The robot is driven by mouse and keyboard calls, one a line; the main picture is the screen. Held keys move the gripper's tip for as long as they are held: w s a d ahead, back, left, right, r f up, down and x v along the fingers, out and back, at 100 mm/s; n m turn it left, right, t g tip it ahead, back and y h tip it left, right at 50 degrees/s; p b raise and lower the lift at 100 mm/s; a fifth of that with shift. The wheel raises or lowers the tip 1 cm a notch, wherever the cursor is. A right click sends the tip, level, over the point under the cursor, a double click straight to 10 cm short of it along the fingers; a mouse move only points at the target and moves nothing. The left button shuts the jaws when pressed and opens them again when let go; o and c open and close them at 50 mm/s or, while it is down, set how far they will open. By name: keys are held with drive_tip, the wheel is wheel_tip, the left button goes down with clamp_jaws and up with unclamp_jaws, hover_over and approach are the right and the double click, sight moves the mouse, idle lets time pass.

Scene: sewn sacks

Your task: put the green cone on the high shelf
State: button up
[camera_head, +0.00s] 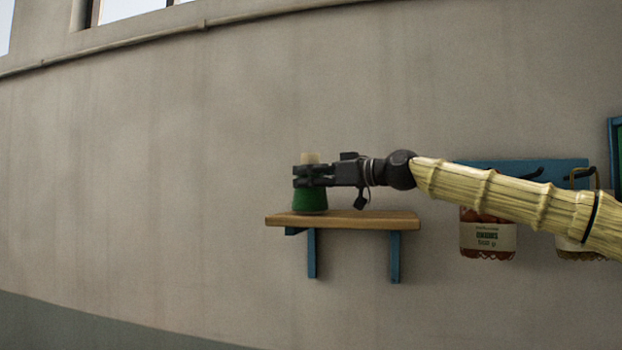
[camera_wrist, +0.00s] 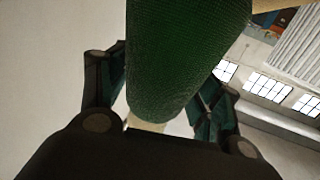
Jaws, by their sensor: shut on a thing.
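The green cone (camera_head: 310,201) is a thread cone with a pale top, upright at the left end of the wooden wall shelf (camera_head: 365,220). Its base is at the shelf board; I cannot tell whether it touches or is just above it. My gripper (camera_head: 308,175) reaches in level from the right and is shut around the upper part of the cone. In the wrist view the green cone (camera_wrist: 185,50) fills the top middle, between the two fingers of my gripper (camera_wrist: 155,105).
The shelf has blue brackets, and its board is bare right of the cone. To the right, a blue hook rail (camera_head: 475,166) carries hanging net bags, one labelled as onions (camera_head: 487,238). My arm crosses in front of them. The wall left of the shelf is clear.

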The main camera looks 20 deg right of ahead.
drive_tip(key=shift+f, duration=0.15)
drive_tip(key=o, duration=1.2)
drive_tip(key=v, duration=1.2)
drive_tip(key=shift+d, duration=0.1)
drive_tip(key=shift+f, duration=0.1)
